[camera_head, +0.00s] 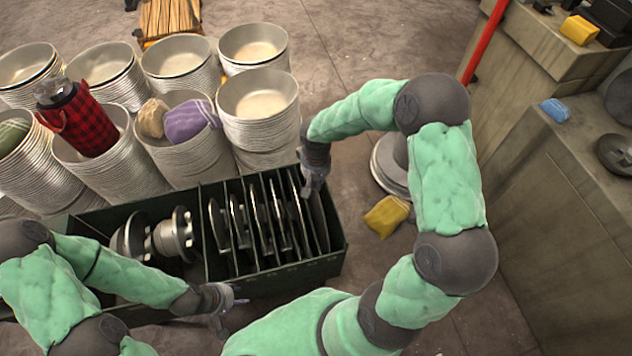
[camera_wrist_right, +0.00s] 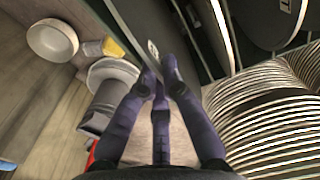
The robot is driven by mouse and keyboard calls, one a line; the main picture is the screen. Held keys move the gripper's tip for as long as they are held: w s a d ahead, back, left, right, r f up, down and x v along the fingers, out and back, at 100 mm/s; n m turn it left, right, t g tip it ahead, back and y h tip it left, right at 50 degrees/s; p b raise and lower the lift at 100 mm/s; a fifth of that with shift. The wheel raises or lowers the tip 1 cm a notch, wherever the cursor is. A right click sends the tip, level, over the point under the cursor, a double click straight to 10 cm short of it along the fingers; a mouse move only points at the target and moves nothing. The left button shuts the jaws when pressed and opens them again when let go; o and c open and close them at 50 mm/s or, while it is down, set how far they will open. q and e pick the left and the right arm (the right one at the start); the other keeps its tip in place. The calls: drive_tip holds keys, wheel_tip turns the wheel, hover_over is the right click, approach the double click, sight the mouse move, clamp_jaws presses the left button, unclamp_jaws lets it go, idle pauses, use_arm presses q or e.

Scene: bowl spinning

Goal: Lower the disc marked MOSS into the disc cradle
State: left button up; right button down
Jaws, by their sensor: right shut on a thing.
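A dark green crate (camera_head: 290,275) in the head view has a slotted section with several upright grey discs (camera_head: 268,222) in a row. My right gripper (camera_head: 313,188) is at the back right end of this row, pointing down. In the right wrist view, its fingers (camera_wrist_right: 160,80) are shut on the edge of a dark disc (camera_wrist_right: 137,28) with a small white label. The label is too small to read, so I cannot tell whether it says MOSS. I cannot tell which part is the cradle. My left gripper (camera_head: 230,302) is empty by the crate's front edge; its opening is unclear.
Metal hubs (camera_head: 170,238) lie in the crate's left compartment. Stacks of pale bowls (camera_head: 258,95) stand close behind the crate. A yellow cloth (camera_head: 387,216) and round plates (camera_head: 391,165) are on the floor at right. A stone counter (camera_head: 565,190) borders the right side.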

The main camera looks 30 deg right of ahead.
drive_tip(key=shift+r, duration=0.15)
use_arm(q)
drive_tip(key=shift+r+p, duration=1.7)
use_arm(e)
drive_tip(key=shift+r, duration=2.45)
